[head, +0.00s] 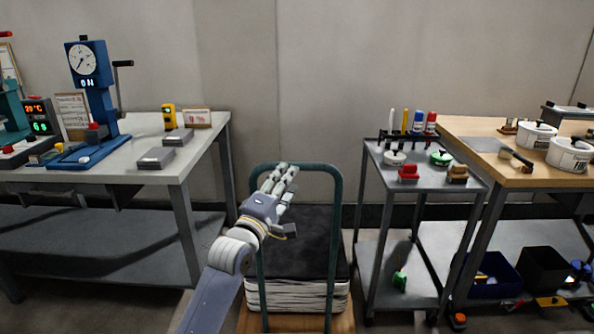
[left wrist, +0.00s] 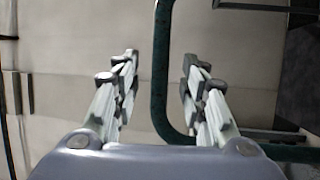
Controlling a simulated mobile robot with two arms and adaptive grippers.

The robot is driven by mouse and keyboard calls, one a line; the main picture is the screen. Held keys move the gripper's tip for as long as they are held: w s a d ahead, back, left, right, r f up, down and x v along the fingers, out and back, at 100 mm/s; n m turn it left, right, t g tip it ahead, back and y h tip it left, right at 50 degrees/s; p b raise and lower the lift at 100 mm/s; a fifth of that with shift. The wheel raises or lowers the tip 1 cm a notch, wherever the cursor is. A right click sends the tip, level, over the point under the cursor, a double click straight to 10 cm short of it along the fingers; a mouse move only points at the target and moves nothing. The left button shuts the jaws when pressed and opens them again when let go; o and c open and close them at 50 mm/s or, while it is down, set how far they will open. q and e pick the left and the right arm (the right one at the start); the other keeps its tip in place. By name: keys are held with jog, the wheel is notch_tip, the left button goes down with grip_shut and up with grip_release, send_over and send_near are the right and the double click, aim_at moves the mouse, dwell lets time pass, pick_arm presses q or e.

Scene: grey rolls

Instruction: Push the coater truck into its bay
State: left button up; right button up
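A platform truck has a dark green hooped handle (head: 336,230) and a wooden deck (head: 345,322). It carries a stack of pale sheets with a black top (head: 320,245). I take it to be the coater truck, though no label shows. My left gripper (head: 285,172) is at the left upper part of the handle. In the left wrist view, the green bar (left wrist: 161,60) runs between the spread fingers of the left gripper (left wrist: 158,75), with gaps on both sides. The right gripper is not in view. No marking shows which space is the bay.
A grey-topped table (head: 100,178) with a blue press (head: 92,90) stands left. A small grey cart (head: 385,160) with markers and stamps stands right, beside a wooden bench (head: 480,130). The wall (head: 320,80) is behind the truck, between table and cart.

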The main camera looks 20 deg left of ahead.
pick_arm(q)
jog(key=x, duration=0.7)
jog(key=shift+w+b, duration=0.15)
jog(key=shift+b, duration=0.25)
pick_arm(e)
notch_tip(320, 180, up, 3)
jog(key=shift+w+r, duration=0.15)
pick_arm(q)
grip_shut()
